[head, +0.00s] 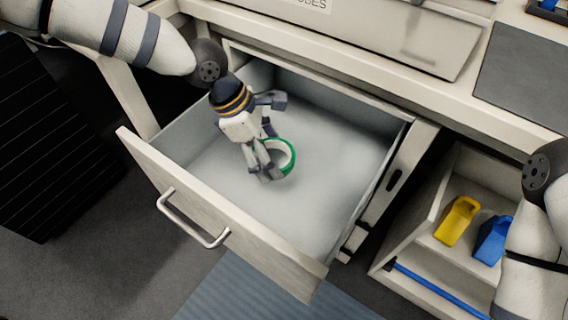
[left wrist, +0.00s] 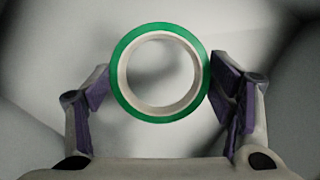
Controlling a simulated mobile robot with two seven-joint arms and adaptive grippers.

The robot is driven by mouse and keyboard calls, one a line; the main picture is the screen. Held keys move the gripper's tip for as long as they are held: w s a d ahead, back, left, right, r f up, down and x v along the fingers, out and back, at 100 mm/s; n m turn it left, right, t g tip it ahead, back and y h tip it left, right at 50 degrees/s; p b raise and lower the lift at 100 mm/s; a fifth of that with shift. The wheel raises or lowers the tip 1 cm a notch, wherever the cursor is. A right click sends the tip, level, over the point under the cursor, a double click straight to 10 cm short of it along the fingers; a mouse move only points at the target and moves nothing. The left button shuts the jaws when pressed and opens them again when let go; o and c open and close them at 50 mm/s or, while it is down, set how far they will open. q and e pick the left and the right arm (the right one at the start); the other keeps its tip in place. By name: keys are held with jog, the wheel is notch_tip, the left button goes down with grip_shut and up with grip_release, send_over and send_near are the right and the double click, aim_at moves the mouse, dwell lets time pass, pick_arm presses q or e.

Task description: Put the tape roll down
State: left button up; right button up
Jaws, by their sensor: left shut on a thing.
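The tape roll (head: 291,160) is a green ring with a pale core. My left gripper (head: 266,160) reaches down into the open drawer (head: 330,165) and is shut on the roll. In the left wrist view, the roll (left wrist: 117,82) sits between the two dark finger pads (left wrist: 160,88), its hole facing the camera. The roll is over the pale drawer floor near the middle; I cannot tell whether it touches the floor. The fingers hide part of the roll in the head view. My right gripper is out of view; only part of my right arm shows at the right edge.
The drawer is otherwise empty, with free floor around the roll. Its front panel carries a metal handle (head: 192,222). At right, a lower open compartment holds a yellow scoop-like item (head: 456,221), a blue one (head: 493,240) and a blue rod (head: 440,288). The bench edge runs behind the drawer.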

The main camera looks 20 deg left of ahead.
pick_arm(q)
notch_tip(320, 180, down, 7)
jog(key=shift+f, duration=0.1)
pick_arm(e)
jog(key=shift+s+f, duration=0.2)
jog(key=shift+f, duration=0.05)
pick_arm(q)
jog(key=shift+f+b, duration=0.25)
jog(key=shift+b, duration=0.05)
jog(key=o, duration=1.2)
jog(key=shift+r, duration=0.1)
jog(key=shift+c, duration=0.2)
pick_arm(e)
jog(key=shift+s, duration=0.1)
pick_arm(q)
jog(key=shift+r, duration=0.35)
jog(key=p+v, duration=0.1)
jog(key=v, duration=1)
jog(key=shift+a+r, duration=0.2)
jog(key=shift+r, duration=0.1)
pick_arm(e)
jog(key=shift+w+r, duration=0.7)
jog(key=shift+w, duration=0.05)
